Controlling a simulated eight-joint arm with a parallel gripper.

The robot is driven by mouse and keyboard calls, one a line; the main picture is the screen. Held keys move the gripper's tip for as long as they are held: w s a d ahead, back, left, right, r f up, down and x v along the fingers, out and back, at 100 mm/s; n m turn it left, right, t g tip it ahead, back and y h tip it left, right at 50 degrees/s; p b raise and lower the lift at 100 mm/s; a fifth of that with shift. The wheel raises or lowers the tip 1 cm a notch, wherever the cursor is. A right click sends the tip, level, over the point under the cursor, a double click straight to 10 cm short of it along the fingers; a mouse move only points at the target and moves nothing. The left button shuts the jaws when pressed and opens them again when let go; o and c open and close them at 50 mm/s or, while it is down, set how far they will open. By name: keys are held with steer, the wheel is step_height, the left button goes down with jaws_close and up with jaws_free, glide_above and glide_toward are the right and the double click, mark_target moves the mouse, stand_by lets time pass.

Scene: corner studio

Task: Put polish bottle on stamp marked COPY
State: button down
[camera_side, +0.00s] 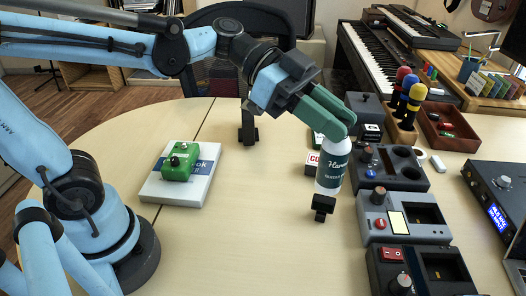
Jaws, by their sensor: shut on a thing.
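My gripper (338,128) has green fingers and is shut on the upper end of the polish bottle (333,172). The bottle is white with a dark green label and is almost upright, tilted slightly. Its cap is hidden by the fingers. A stamp (313,162) with red lettering starting "CO" on a white face is partly hidden behind the bottle, to its left; the rest of its word is covered. I cannot tell the height of the bottle's base above the table.
A small black clip-like object (321,207) lies just below the bottle in view. Other stamps (371,132) stand behind. Grey pedal-like boxes (400,215) line the right side. A green pedal (180,162) sits on a white book (205,180) at left. The front middle table is clear.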

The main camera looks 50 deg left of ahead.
steer(key=w+a+n+t, duration=0.2)
steer(key=w+a+t, duration=0.15)
steer(key=w, duration=0.45)
steer(key=w+a+f, duration=0.7)
steer(key=a+f, duration=0.2)
steer(key=f, duration=0.2)
steer(key=shift+a+g+y, duration=0.3)
steer(key=shift+a+g, duration=0.1)
steer(key=shift+g, duration=0.05)
steer(key=shift+w+f, duration=0.1)
steer(key=shift+f, duration=0.1)
steer(key=c, duration=0.9)
jaws_free()
